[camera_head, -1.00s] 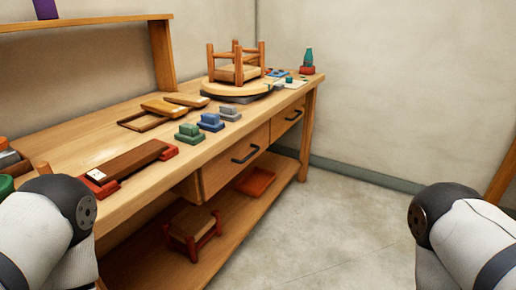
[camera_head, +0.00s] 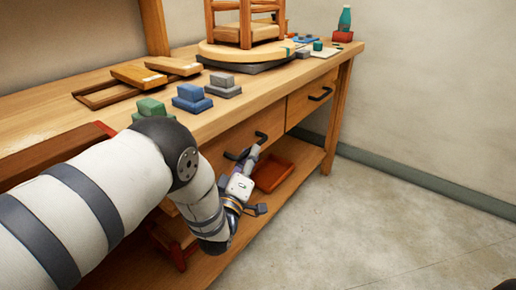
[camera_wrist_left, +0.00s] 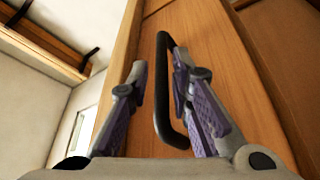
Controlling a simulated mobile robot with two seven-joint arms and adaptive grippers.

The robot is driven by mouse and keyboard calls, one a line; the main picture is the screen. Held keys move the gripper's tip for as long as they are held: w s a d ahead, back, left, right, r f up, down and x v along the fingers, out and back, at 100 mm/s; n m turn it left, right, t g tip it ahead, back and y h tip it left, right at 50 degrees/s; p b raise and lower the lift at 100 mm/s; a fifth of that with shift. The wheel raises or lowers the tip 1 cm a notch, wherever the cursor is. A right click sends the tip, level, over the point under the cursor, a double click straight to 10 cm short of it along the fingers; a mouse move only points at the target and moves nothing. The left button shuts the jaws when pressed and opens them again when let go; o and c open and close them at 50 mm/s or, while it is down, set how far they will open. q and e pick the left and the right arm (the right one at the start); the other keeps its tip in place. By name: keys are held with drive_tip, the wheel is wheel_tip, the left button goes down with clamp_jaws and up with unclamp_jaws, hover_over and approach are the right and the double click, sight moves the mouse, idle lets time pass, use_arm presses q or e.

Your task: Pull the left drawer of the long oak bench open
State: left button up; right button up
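The long oak bench (camera_head: 60,115) runs along the wall. Its left drawer (camera_head: 222,146) has a wooden front and a black bar handle (camera_head: 259,137); the front looks flush, and my arm hides part of it. My left gripper (camera_head: 250,158) is at this handle. In the left wrist view the handle (camera_wrist_left: 162,95) stands between the two purple-padded fingers of the open gripper (camera_wrist_left: 160,72), with visible gaps on both sides. The drawer front (camera_wrist_left: 215,50) lies just beyond. My right gripper is out of view.
The right drawer (camera_head: 306,103) has its own black handle and looks shut. A red tray (camera_head: 273,174) lies on the lower shelf. Blocks, a turntable with a small stool (camera_head: 245,25) and a teal bottle (camera_head: 345,18) stand on top. The floor (camera_head: 370,220) in front is clear.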

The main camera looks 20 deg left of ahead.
use_arm(q)
drive_tip(key=shift+x, duration=1.95)
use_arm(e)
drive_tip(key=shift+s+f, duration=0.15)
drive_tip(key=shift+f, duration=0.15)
use_arm(q)
drive_tip(key=shift+f, duration=0.1)
clamp_jaws()
